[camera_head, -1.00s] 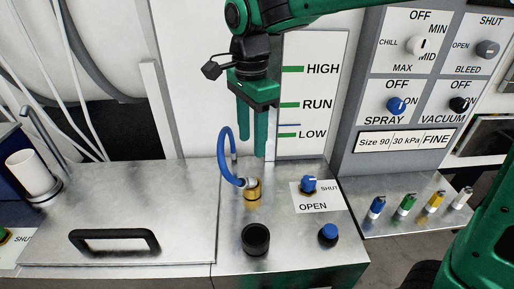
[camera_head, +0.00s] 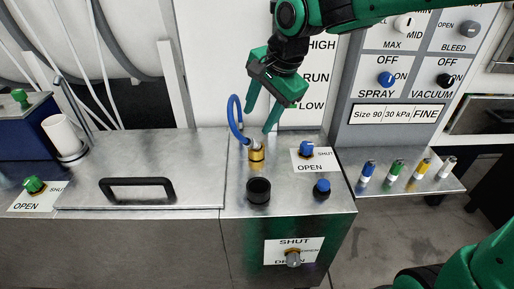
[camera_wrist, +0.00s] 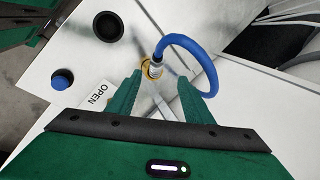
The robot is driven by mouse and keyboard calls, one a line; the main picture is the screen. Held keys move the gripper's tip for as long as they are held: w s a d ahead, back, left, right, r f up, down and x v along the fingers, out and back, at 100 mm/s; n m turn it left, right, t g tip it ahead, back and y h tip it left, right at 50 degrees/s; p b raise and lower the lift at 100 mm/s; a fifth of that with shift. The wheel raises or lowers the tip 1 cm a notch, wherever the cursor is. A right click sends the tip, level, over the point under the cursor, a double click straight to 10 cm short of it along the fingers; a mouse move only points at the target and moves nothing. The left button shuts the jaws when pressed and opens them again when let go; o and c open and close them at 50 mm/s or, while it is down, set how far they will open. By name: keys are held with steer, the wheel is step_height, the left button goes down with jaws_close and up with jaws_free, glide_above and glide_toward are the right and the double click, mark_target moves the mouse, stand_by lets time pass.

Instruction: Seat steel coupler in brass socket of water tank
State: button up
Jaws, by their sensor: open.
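The steel coupler (camera_head: 257,145) is a short pale cylinder on the end of a looped blue hose (camera_head: 234,118). It stands at the mouth of the brass socket (camera_head: 256,155) on the steel tank top. In the wrist view the coupler (camera_wrist: 155,69) covers part of the brass ring (camera_wrist: 146,66). I cannot tell how deep it sits. My gripper (camera_head: 260,121) is open, empty and tilted above the socket. In the wrist view my gripper (camera_wrist: 160,76) has its fingers on either side of the coupler in the picture, apparently short of it.
A black round port (camera_head: 259,190) and a blue knob (camera_head: 322,188) stand in front of the socket. A blue valve knob (camera_head: 306,149) on an OPEN/SHUT plate is right of it. A black-handled lid (camera_head: 138,187) lies left. Several coloured fittings (camera_head: 397,168) stand on the right shelf.

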mark_target(253, 139)
steer(key=shift+d+x, duration=0.15)
steer(key=shift+x, duration=1.6)
steer(key=shift+d+x, duration=0.2)
steer(key=shift+x, duration=1.55)
steer(key=shift+d+x, duration=0.15)
steer(key=shift+x, duration=1.6)
steer(key=shift+f, duration=0.1)
jaws_close()
